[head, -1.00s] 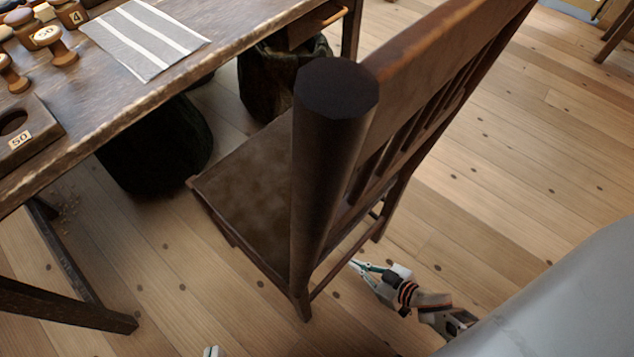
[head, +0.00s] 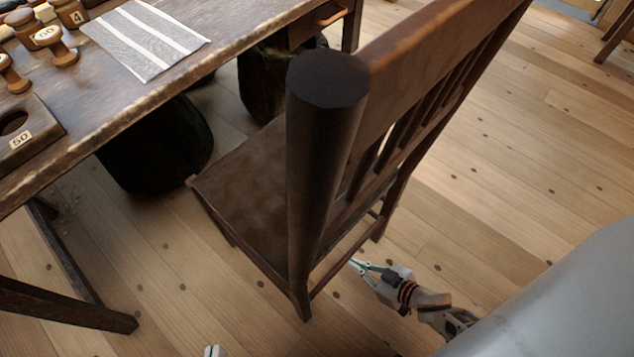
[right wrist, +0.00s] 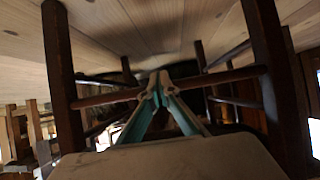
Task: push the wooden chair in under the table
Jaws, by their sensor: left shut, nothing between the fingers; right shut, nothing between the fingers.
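The dark wooden chair (head: 240,190) stands beside the table (head: 110,110) in the head view, its back toward me and its seat's front corner near the table edge. The chair's tall back post hides part of the seat. My right gripper (head: 354,264) is shut and empty, low behind the chair near its lower rung. In the right wrist view its fingertips (right wrist: 160,78) lie between two chair legs, at about rung height; I cannot tell whether they touch the chair. Only the tip of my left gripper (head: 212,351) shows at the bottom edge, shut.
Dark sacks or bins (head: 155,145) stand on the floor under the table, one close to the seat. A table leg (head: 65,305) and crossbar are at lower left.

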